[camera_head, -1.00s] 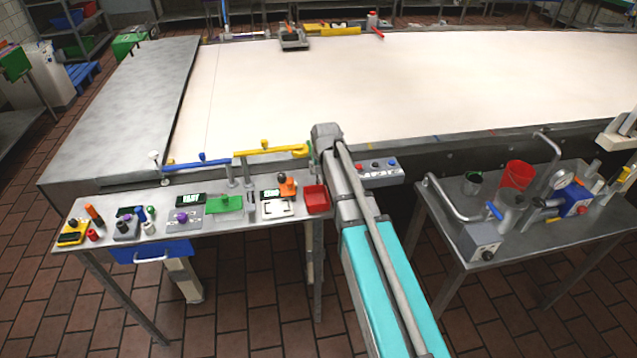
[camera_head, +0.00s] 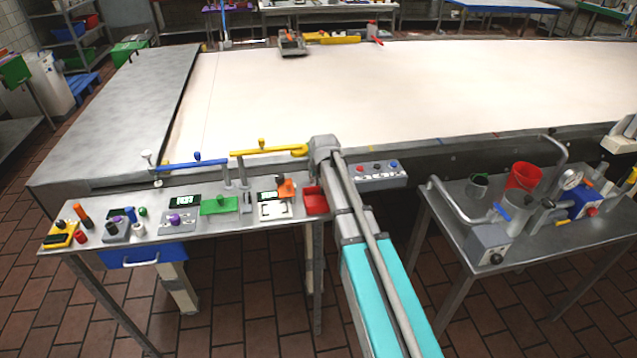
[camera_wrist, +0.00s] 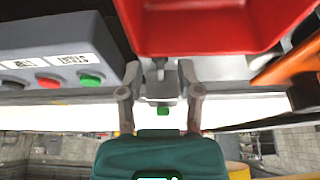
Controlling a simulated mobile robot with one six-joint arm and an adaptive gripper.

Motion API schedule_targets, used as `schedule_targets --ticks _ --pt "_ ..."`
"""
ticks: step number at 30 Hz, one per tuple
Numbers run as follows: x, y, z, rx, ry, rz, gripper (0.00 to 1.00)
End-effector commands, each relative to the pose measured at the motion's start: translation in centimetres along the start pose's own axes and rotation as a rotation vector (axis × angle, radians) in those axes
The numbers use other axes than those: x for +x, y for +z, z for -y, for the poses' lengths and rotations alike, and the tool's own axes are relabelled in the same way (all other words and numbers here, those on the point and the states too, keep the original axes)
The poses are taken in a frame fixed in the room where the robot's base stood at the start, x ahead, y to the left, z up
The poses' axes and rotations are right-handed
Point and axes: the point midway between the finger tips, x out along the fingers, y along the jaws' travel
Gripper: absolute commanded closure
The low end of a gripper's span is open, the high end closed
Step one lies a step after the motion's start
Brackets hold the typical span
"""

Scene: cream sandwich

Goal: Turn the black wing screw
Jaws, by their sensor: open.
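I cannot clearly pick out a black wing screw in either view. A small black knob (camera_head: 279,181) on an orange piece stands on the left bench, and another black knob (camera_head: 496,258) is on the grey box of the right bench; I cannot tell if either is it. My gripper (camera_wrist: 160,80) shows in the wrist view with its two fingers apart, below the red bin (camera_wrist: 205,25). A small grey part (camera_wrist: 160,70) shows between the fingers, with nothing visibly gripped. In the head view my arm hides the gripper.
The left bench (camera_head: 110,246) carries several small tools and a red bin (camera_head: 316,200). A grey button box (camera_head: 378,175) is right of my arm; it also shows in the wrist view (camera_wrist: 60,50). The right bench (camera_head: 455,228) holds pipes and a red bucket (camera_head: 523,177). A wide white belt (camera_head: 400,90) lies behind.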

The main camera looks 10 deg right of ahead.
Motion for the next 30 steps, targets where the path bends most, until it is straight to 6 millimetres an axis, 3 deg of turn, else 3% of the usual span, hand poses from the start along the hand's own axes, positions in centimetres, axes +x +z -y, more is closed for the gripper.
schedule_targets --ticks 11,19,30 --pt "0.18 -0.01 0.04 0.0 0.0 0.0 0.54" --pt "0.18 0.0 0.05 -0.001 0.0 0.0 1.0" --pt "0.19 0.0 0.04 -0.005 -0.002 0.0 1.0"
